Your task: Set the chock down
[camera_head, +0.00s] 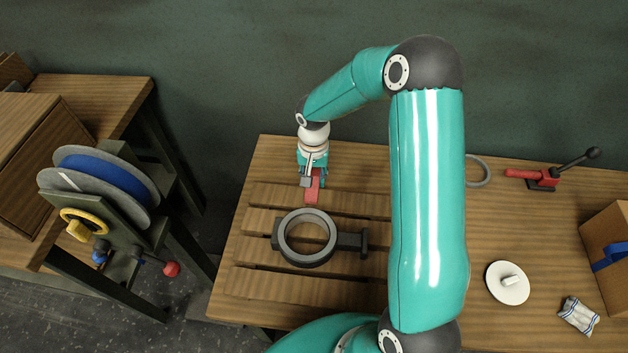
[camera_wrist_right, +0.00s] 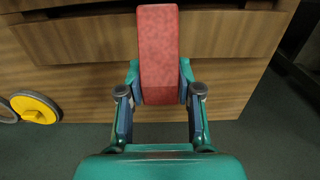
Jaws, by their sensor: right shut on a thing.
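The chock is a red block (camera_head: 312,193) at the back edge of the slatted wooden pallet (camera_head: 283,290). My right gripper (camera_head: 313,178) is shut on it, pointing down. In the right wrist view the chock (camera_wrist_right: 158,45) stands out between the two fingers (camera_wrist_right: 160,92), its far end over the slats. I cannot tell whether its underside touches the wood. A dark ring-shaped valve casting (camera_head: 284,238) with a side stub lies on the pallet, in front of the chock and apart from it. My left gripper is not in view.
To the right are a grey ring (camera_head: 487,172), a red clamp (camera_head: 543,179), a white disc (camera_head: 508,283), a small packet (camera_head: 578,316) and a cardboard box (camera_head: 608,250). A yellow wheel (camera_wrist_right: 36,108) shows in the wrist view. A reel stand (camera_head: 130,232) is left.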

